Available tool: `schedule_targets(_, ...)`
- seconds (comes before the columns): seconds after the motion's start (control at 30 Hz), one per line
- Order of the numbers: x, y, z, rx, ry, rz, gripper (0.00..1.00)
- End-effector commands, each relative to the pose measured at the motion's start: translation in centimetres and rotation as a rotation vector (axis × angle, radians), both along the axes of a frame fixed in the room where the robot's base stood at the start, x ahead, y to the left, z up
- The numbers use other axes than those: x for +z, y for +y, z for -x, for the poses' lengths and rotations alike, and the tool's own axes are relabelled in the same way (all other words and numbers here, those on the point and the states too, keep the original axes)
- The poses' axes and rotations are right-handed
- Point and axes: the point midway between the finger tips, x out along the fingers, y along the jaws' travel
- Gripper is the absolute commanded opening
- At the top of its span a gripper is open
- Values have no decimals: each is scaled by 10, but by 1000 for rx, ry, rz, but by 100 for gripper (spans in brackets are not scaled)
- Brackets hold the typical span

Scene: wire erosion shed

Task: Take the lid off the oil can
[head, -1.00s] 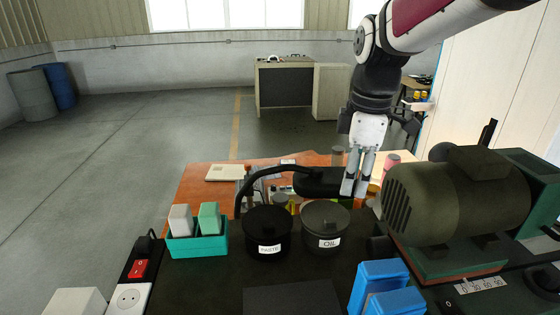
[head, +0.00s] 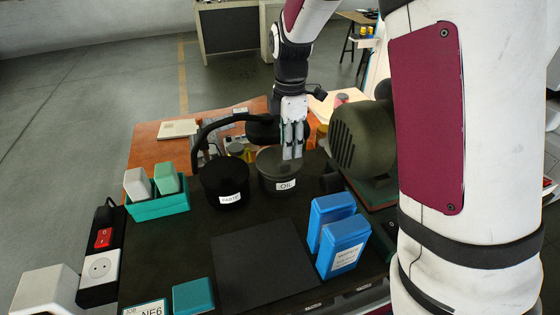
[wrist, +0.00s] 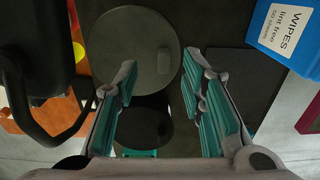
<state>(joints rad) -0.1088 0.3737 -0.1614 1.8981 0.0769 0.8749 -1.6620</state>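The oil can (head: 272,182), dark grey with a white OIL label, stands upright on the dark bench top with its lid (head: 268,158) on. In the wrist view the round grey lid (wrist: 128,48) fills the upper middle, with a small knob (wrist: 164,62) towards its right side. My gripper (head: 291,154) is over the can's lid, its fingers pointing down and partly covering it. I cannot tell whether the fingertips touch the lid.
The black paste can (head: 222,182) stands close left of the oil can. A dark green motor (head: 362,138) is close on the right. Blue wipes boxes (head: 343,245) stand in front right. A dark mat (head: 262,265) lies clear in front.

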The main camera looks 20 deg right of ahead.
Motion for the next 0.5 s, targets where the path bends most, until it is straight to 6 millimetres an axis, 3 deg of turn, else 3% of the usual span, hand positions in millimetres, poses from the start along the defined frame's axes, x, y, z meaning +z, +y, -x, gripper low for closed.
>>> schedule_targets(0.3,-39,2,6,1,5,1,37)
schedule_targets(0.5,-51,2,5,-1,2,0,37)
